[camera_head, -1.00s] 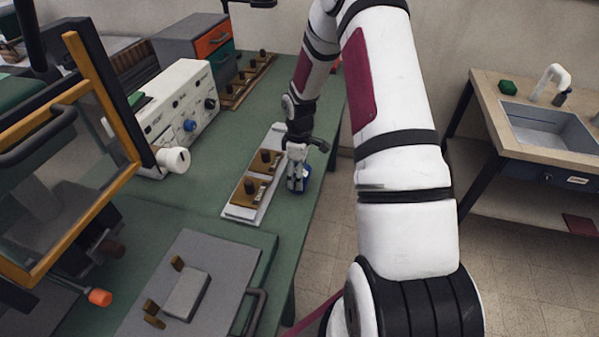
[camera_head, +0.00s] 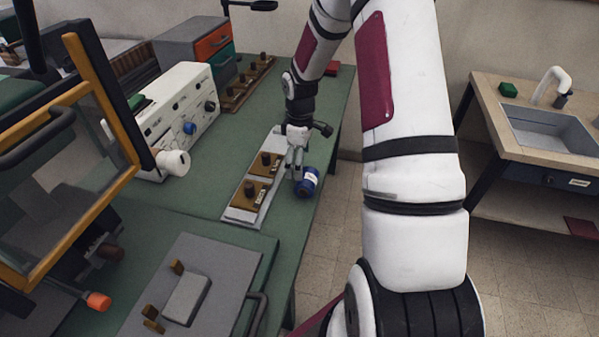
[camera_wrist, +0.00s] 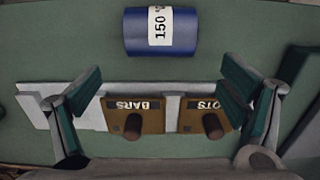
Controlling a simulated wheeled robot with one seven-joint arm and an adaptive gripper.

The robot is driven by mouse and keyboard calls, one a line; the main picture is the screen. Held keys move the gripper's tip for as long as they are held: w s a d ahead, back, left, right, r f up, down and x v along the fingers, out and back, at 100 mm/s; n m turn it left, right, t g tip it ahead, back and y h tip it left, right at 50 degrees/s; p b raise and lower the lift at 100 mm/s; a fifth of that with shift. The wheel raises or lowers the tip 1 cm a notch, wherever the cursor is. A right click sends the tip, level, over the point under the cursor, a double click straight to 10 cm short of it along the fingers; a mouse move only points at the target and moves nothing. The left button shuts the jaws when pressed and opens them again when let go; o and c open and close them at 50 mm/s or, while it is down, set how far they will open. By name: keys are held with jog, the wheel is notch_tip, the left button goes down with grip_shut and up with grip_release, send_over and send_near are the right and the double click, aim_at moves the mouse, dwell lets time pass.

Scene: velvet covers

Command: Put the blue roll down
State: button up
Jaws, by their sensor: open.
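The blue roll (camera_head: 308,182) lies on its side on the green bench, near the bench's right edge and just right of the white board. A white label on it reads 150 in the wrist view, where the roll (camera_wrist: 188,34) lies beyond my fingertips. My gripper (camera_head: 297,172) is open and stands just left of the roll, above the board's edge. In the wrist view my gripper's (camera_wrist: 160,90) fingers are wide apart with nothing held between them. The roll is apart from both fingers there.
The white board (camera_head: 240,212) carries brown blocks with dark knobs, labelled BARS and OTS in the wrist view. A white control box (camera_head: 180,110) stands left. A grey plate (camera_head: 215,265) lies in front. The green bench (camera_head: 225,150) has clear room between box and board.

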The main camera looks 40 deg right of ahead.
jog(key=s+a+r+m+t+h, duration=0.1)
jog(key=s+a+r, duration=0.15)
jog(key=r, duration=0.55)
jog(key=s+a+r+m, duration=0.1)
jog(key=s+a+r, duration=0.1)
jog(key=a+r, duration=0.35)
jog(key=s+a+r+m+t+h, duration=0.1)
jog(key=s+a+r, duration=0.15)
jog(key=r, duration=0.75)
jog(key=s+a+r+m+t+y, duration=0.1)
jog(key=s+a+r+m, duration=0.1)
jog(key=s, duration=0.6)
jog(key=s+a+r+m+t+y, duration=0.1)
jog(key=s+a+r+m+t, duration=0.1)
jog(key=s+a+r, duration=0.2)
jog(key=s+a, duration=0.3)
jog(key=s, duration=0.2)
jog(key=shift+a+r+m, duration=0.15)
jog(key=shift+r+m, duration=0.15)
jog(key=shift+o, duration=0.5)
